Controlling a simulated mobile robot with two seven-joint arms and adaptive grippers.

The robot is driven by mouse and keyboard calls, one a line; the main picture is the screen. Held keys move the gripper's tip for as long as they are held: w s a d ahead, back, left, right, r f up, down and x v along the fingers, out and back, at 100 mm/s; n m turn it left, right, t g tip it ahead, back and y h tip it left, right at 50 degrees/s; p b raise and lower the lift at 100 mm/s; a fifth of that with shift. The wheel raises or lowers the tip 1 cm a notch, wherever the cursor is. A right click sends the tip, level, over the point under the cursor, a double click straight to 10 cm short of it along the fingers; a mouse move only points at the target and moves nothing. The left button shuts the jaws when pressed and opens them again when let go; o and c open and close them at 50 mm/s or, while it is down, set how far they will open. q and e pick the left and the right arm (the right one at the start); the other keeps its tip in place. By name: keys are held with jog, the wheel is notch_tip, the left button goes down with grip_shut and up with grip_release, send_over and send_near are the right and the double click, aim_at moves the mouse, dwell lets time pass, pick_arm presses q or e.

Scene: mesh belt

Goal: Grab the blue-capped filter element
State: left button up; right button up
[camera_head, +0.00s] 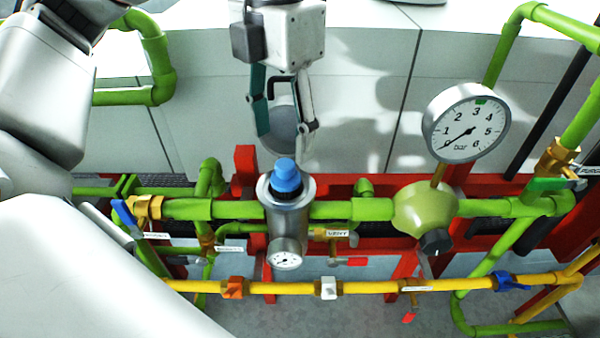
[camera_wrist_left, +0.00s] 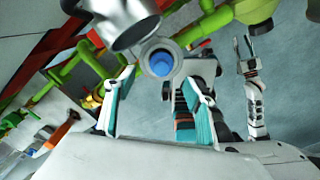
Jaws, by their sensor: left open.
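The blue cap (camera_head: 285,176) of the filter element stands up out of the open top of a round steel housing (camera_head: 288,225) on the green pipe. The rest of the element is hidden inside the housing. My left gripper (camera_head: 285,145) is open above and behind the cap, with its fingers pointing down towards it. In the left wrist view the cap (camera_wrist_left: 161,63) lies inside the housing's ring, beyond the tips of my open left gripper (camera_wrist_left: 158,85). The fingers appear apart from the cap. My right gripper (camera_wrist_left: 243,48) is small in that view, and its opening is unclear.
A large pressure gauge (camera_head: 466,123) stands right of the housing. A yellow pipe (camera_head: 370,287) with small valves runs in front. Red frame parts (camera_head: 245,160) lie behind the green pipe, before white panels (camera_head: 360,75). A grey rounded shape between my left fingers is unclear.

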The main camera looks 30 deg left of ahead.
aim_at(285, 164)
pick_arm(q)
jog(key=f, duration=0.2)
jog(key=shift+s+f, duration=0.25)
jog(key=shift+f, duration=0.05)
jog(key=f, duration=0.5)
jog(key=shift+w+d, duration=0.15)
jog(key=shift+w, duration=0.15)
jog(key=shift+c, duration=0.3)
jog(key=c, duration=1.2)
